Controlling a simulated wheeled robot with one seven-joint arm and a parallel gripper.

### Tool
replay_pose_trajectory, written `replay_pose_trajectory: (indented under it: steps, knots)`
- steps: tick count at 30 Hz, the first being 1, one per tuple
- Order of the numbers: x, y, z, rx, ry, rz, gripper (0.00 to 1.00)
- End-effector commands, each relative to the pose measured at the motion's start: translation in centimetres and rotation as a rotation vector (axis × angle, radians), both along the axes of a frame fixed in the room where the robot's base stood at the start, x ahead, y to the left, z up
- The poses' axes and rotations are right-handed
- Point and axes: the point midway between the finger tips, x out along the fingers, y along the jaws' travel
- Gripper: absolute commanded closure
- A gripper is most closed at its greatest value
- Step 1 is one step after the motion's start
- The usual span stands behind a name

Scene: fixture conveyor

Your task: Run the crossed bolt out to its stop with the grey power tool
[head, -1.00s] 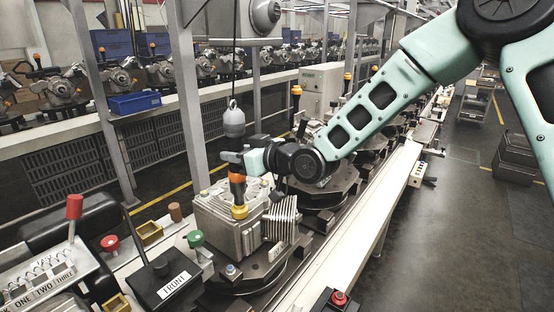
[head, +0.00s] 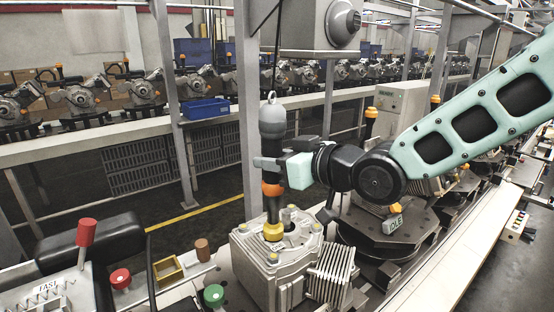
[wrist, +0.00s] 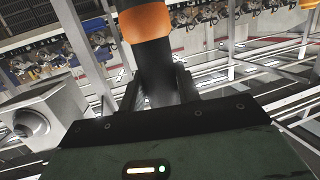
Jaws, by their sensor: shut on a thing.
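The power tool (head: 272,124) hangs upright from a cable, with a grey top, a dark body, an orange band and a yellow lower end. My gripper (head: 270,163) is shut around its dark body above the orange band. In the wrist view the tool's dark body (wrist: 157,68) and orange band (wrist: 146,23) rise from between my jaws. The yellow lower end (head: 273,232) is over the top of the grey metal housing (head: 252,250); whether it touches a bolt, I cannot tell. Several yellowish bolt heads (head: 317,226) show on the housing's corners. No cross mark is readable.
A finned block (head: 331,272) adjoins the housing on the right. A red-knobbed lever (head: 86,232), a red knob (head: 120,278) and a green knob (head: 214,295) stand at the front left. A grey post (head: 250,120) rises behind the tool. A pale rail (head: 470,235) runs along the right.

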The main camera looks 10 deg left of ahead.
Motion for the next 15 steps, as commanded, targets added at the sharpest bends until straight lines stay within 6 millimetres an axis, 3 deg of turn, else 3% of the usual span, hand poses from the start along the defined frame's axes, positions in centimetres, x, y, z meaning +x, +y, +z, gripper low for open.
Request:
replay_pose_trajectory:
  steps: [6,15]
  knots:
    - [0.1,0.0,-0.1,0.002,-0.001,-0.004,1.0]
    - [0.1,0.0,-1.9,0.001,0.001,-0.004,1.0]
